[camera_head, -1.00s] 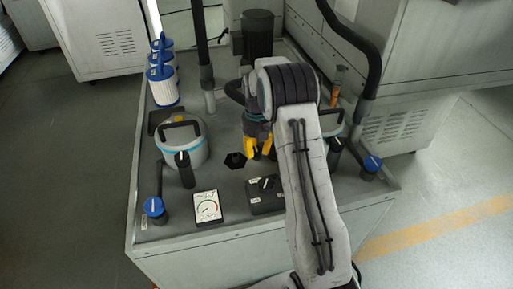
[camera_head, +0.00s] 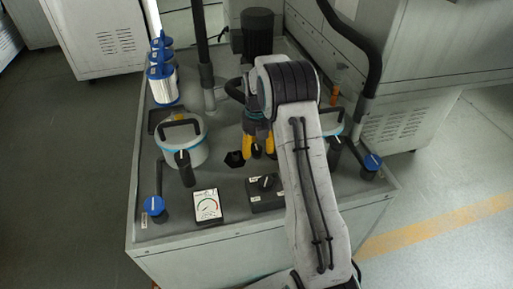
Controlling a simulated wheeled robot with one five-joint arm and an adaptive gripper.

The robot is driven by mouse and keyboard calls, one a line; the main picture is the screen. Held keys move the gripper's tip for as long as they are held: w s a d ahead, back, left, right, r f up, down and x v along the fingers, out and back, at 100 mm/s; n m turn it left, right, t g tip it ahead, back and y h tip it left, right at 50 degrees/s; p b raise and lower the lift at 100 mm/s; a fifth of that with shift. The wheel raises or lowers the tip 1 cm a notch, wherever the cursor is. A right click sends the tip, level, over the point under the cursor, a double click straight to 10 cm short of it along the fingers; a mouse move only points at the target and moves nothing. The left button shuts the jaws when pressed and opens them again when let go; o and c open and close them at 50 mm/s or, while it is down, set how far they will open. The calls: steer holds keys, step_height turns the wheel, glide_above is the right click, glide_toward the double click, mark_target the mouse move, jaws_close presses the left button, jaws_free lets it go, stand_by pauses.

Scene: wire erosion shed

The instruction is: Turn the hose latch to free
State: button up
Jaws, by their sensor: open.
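My gripper (camera_head: 258,148), with yellow fingers, points down over the middle of the grey cabinet top (camera_head: 225,180). Its fingers are apart and I see nothing held between them. A black hexagonal piece (camera_head: 234,159) lies on the top just left of the fingers. I cannot pick out the hose latch for certain; my arm and gripper hide part of the top behind and to the right. A black hose (camera_head: 233,90) runs to behind my gripper. I cannot tell whether the fingers touch anything.
A lidded canister (camera_head: 182,147) stands left, another (camera_head: 331,122) right, partly hidden.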

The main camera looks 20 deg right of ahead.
mark_target(256, 147)
step_height(256, 147, up, 12)
steer(key=shift+f, duration=0.15)
stand_by(0.4)
stand_by(0.4)
